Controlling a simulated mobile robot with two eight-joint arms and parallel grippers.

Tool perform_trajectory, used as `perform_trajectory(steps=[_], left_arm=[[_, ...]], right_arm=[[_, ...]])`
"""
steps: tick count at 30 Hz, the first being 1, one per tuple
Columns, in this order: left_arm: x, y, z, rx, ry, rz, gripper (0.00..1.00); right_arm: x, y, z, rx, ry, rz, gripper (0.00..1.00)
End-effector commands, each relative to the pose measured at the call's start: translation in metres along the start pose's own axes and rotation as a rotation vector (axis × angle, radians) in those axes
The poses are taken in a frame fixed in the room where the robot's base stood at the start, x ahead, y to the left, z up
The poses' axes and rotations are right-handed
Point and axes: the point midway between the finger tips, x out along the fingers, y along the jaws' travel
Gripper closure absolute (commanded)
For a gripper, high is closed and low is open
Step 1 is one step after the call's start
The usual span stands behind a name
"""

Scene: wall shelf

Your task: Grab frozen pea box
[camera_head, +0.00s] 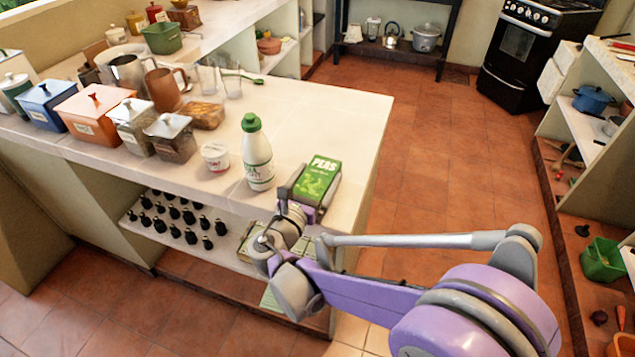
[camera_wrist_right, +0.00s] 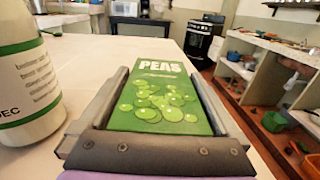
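The frozen pea box (camera_head: 318,178) is green with white "PEAS" lettering and stands at the front right part of the white counter. It fills the middle of the right wrist view (camera_wrist_right: 160,95). My right gripper (camera_head: 308,190) is at the box, with one finger along each side of it; the fingers also show in the wrist view (camera_wrist_right: 160,75). The box lies between the fingers, very close to both. I cannot tell whether they press on it. The box's lower part is hidden by the gripper. My left gripper is in no view.
A white bottle with a green cap (camera_head: 257,155) stands just left of the box; it is close in the wrist view (camera_wrist_right: 25,80). A small white tub (camera_head: 215,157), canisters and glasses stand farther left. The counter behind the box is clear. Dark bottles (camera_head: 175,215) fill the shelf below.

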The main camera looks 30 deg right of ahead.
Motion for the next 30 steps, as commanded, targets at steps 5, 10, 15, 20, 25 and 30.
perform_trajectory(steps=[5, 10, 15, 20, 25, 30], left_arm=[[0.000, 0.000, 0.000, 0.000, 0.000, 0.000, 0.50], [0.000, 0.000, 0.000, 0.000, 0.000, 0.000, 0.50], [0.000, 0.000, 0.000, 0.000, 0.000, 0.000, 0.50], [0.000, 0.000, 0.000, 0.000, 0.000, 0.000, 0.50], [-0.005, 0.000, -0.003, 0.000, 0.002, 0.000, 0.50], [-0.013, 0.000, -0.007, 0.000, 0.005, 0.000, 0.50]], right_arm=[[0.000, 0.000, 0.000, 0.000, 0.000, 0.000, 0.36], [0.000, 0.000, 0.000, 0.000, 0.000, 0.000, 0.67], [0.000, 0.000, 0.000, 0.000, -0.001, 0.000, 0.88], [0.000, 0.000, 0.001, 0.000, 0.000, 0.000, 0.88], [0.000, 0.000, 0.019, 0.000, -0.001, 0.000, 0.88], [-0.001, 0.000, 0.055, 0.000, -0.001, 0.000, 0.88]])
